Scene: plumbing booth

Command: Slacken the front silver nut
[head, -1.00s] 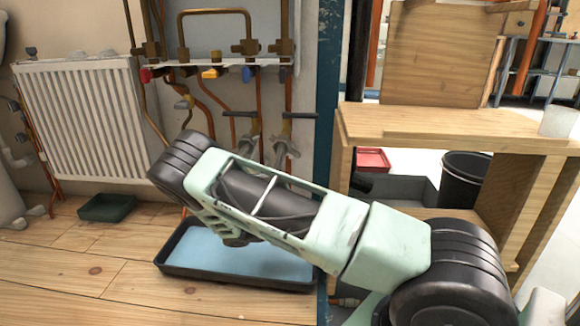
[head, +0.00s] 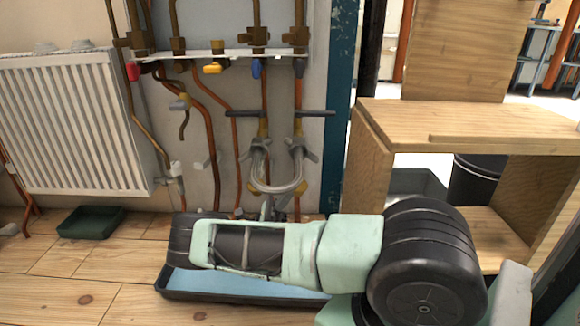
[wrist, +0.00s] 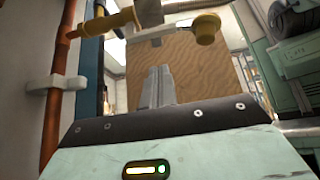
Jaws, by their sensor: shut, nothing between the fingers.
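The silver nut cannot be picked out with certainty. In the wrist view a grey metal fitting (wrist: 150,12) shows at the top between a brass fitting (wrist: 115,22) and a yellow round part (wrist: 206,28). My gripper (wrist: 156,85) is shut and empty below these fittings, apart from them in the picture. In the head view a silver U-shaped tube (head: 277,186) hangs under two vertical copper pipes with silver joints at its ends. My arm lies low in front of it, and my gripper is mostly hidden behind the arm.
A black tray with a blue bottom (head: 240,292) lies on the floor under my arm. A white radiator (head: 75,120) and a green tray (head: 90,222) are at left. A wooden bench (head: 460,120) is at right. A copper pipe (wrist: 60,60) runs close at left in the wrist view.

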